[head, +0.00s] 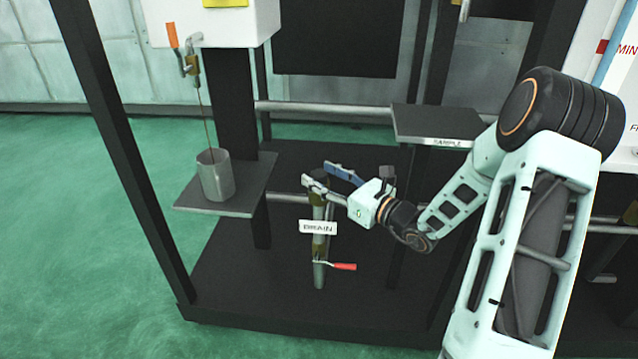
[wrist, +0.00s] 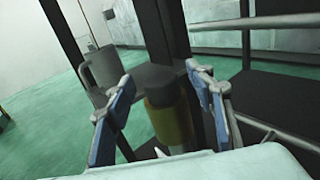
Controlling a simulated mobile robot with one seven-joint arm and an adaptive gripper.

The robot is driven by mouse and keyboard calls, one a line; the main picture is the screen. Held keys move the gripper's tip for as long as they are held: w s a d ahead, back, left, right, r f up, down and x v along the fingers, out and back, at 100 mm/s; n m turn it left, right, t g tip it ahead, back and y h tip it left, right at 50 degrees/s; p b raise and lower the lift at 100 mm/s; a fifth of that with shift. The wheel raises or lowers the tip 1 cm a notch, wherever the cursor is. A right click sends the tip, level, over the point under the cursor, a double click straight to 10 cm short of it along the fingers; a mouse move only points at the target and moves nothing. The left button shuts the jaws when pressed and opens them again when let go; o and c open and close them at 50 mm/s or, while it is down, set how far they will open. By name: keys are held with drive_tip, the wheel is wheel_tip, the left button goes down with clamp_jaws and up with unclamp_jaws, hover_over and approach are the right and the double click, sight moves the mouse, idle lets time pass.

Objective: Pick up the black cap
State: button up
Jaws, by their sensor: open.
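The black cap (head: 319,174) tops the upright drain pipe in the head view. In the wrist view the black cap (wrist: 163,90) sits on a brass-yellow fitting (wrist: 168,125). My gripper (head: 321,175) is open, reaching in from the right with its fingers on either side of the cap. In the wrist view my gripper (wrist: 160,78) shows blue-padded fingers left and right of the cap, with gaps visible. The cap's lower edge meets the fitting. The head view partly hides the cap behind the fingers.
A DRAIN sign (head: 318,228) and a red-handled valve (head: 343,266) are on the pipe below. A grey metal cup (head: 215,175) stands on a shelf (head: 255,195) to the left, under a thin stream. A SAMPLE shelf (head: 435,124) is at the right. Dark frame posts surround this area.

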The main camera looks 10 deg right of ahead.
drive_tip(key=shift+x, duration=0.8)
drive_tip(key=c, duration=1.1)
drive_tip(key=shift+o, duration=0.2)
drive_tip(key=shift+r, duration=0.1)
